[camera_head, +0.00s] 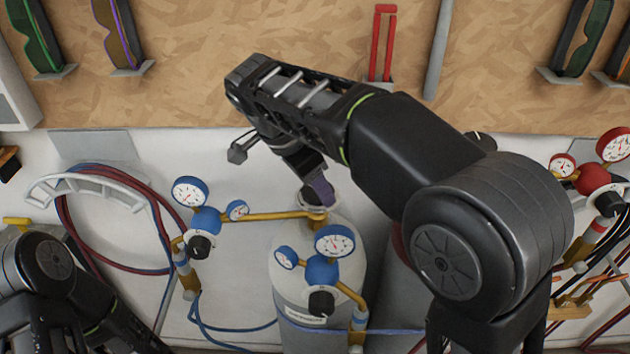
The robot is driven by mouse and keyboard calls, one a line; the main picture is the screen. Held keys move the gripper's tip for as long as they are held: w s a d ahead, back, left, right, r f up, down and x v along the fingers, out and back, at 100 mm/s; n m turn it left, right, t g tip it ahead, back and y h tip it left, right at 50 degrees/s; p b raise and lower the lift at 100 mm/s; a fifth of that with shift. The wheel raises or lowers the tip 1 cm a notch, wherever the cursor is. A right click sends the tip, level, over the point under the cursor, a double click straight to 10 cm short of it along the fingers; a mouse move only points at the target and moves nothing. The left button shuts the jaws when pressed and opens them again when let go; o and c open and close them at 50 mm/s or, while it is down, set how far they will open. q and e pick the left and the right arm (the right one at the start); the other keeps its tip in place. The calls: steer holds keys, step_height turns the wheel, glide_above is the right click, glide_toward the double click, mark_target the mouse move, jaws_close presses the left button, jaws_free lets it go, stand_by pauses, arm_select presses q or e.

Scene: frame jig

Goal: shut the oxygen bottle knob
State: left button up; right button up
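A pale grey bottle (290,268) stands in the lower middle, with a blue regulator (322,270) and two gauges at its front. I take it as the oxygen bottle; its label is too small to read. A brass valve (309,214) sits at its top. A round, pale knob (312,197) there is partly hidden by my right gripper (318,188). The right gripper points down, its purple-tipped end at or just above the knob; contact and finger opening are unclear. My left arm shows at the lower left, its gripper out of view.
A second blue regulator (205,220) with a black knob is left of the bottle. Red and blue hoses (95,262) hang on a white holder (90,180). A red regulator (594,178) is at the right. Red-handled pliers (382,45) and goggles (582,38) hang on the board.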

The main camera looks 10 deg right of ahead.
stand_by(0.4)
steer(key=o, duration=1.4)
steer(key=shift+d, duration=0.1)
